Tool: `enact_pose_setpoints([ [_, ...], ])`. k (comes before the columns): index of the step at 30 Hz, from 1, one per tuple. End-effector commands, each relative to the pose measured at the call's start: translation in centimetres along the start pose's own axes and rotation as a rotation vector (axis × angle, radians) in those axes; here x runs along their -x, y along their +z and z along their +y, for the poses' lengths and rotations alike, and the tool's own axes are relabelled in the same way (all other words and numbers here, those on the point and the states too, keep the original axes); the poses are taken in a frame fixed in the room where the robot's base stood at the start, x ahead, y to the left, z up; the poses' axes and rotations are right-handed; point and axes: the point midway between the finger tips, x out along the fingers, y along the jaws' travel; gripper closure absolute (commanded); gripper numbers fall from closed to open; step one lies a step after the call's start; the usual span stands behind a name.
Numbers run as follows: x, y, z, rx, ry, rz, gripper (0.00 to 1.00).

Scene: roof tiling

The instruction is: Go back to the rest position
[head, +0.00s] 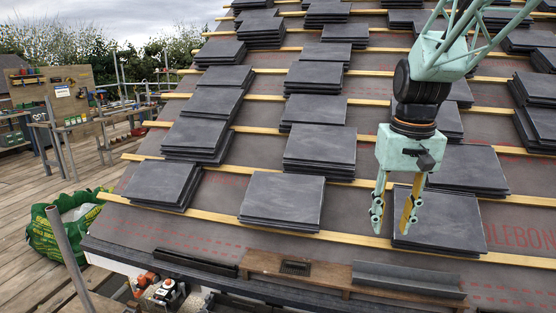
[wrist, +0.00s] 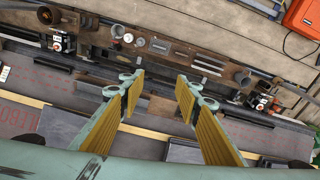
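My gripper (head: 394,226) hangs from the mint-green arm at the right of the head view, with its fingers pointing down. It is open and empty, with a clear gap between the yellow-padded fingers. Its fingers show in front of a slate stack (head: 447,220) low on the roof; their height above it is hard to judge. In the wrist view the two fingers (wrist: 156,85) stand apart, with nothing between them, and the eaves and deck lie beyond.
Slate stacks (head: 283,200) lie in rows across the roof between yellow battens (head: 262,226). A wooden plank (head: 335,277) runs along the eaves. A green bag (head: 62,232) stands on the deck at left. An orange case (wrist: 303,18) lies at the wrist view's top right.

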Motion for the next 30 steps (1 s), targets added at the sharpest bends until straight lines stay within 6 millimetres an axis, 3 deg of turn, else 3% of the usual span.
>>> enact_pose_setpoints([
  [12,4.3,6.3,-1.2,0.021,-0.003,0.049,0.69],
  [30,8.4,15.7,-2.4,0.050,-0.009,0.117,0.69],
])
